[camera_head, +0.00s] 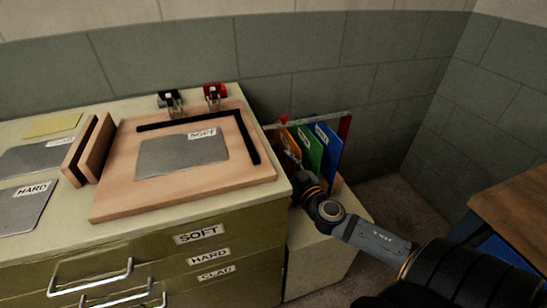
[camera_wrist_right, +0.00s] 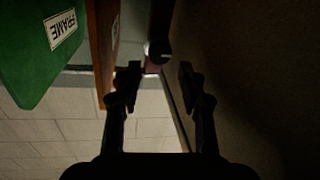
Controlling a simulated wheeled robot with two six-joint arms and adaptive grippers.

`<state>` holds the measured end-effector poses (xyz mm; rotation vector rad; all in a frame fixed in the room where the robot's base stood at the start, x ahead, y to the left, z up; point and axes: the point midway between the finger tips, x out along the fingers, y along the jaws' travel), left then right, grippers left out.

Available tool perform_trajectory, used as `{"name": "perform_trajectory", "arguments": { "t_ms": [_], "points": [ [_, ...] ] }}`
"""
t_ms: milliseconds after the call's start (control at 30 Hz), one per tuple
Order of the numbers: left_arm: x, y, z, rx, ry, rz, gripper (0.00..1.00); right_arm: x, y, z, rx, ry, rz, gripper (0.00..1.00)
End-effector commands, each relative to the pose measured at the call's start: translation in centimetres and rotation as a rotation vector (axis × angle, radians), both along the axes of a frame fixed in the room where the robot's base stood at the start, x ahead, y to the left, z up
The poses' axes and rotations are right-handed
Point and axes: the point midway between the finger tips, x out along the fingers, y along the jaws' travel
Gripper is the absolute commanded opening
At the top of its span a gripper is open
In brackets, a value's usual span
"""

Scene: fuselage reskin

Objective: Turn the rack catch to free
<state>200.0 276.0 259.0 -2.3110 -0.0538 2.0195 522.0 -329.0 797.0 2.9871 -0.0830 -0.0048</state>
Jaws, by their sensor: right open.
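The rack (camera_head: 340,118) stands beside the cabinet and holds several coloured boards upright under a pale top bar. A small red part (camera_head: 284,118), which looks like the rack catch, sits at the bar's left end. My right gripper (camera_head: 283,150) reaches to the left end of the rack, below the red part; its fingers are mostly hidden there. In the right wrist view the gripper (camera_wrist_right: 158,75) is open, with a dim reddish piece (camera_wrist_right: 152,68) between and beyond the fingertips. I cannot tell whether it touches. The catch's setting is unclear. My left gripper is not in view.
In the rack stand a green board (camera_head: 308,150), a blue board (camera_head: 328,148) and an orange one (camera_head: 291,138). The cabinet (camera_head: 225,248) with a wooden fixture (camera_head: 110,200) on top is close on the left. A brown table (camera_head: 515,205) stands at the right.

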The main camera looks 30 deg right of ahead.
Motion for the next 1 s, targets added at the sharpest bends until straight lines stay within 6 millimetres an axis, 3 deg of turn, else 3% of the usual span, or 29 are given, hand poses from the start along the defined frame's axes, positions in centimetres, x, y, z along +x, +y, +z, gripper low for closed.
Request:
{"name": "perform_trajectory", "arguments": {
  "t_ms": [100, 300, 633, 933, 1000],
  "points": [
    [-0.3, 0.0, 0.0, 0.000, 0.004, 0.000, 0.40, 2.1, -0.2, 0.1, 0.008, -0.002, -0.005, 0.41],
    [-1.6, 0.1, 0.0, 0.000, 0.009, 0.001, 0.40, 4.3, -0.4, 0.2, 0.002, 0.002, -0.003, 0.41],
    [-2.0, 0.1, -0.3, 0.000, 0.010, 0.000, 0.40, 4.8, -0.3, -0.1, -0.001, 0.003, 0.000, 0.41],
    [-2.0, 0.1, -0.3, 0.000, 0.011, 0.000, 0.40, 4.8, -0.3, -0.1, -0.001, 0.003, 0.000, 0.03],
    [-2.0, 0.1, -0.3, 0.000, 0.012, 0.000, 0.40, 4.8, -0.3, -0.1, -0.001, 0.003, 0.000, 0.00]
  ]
}}
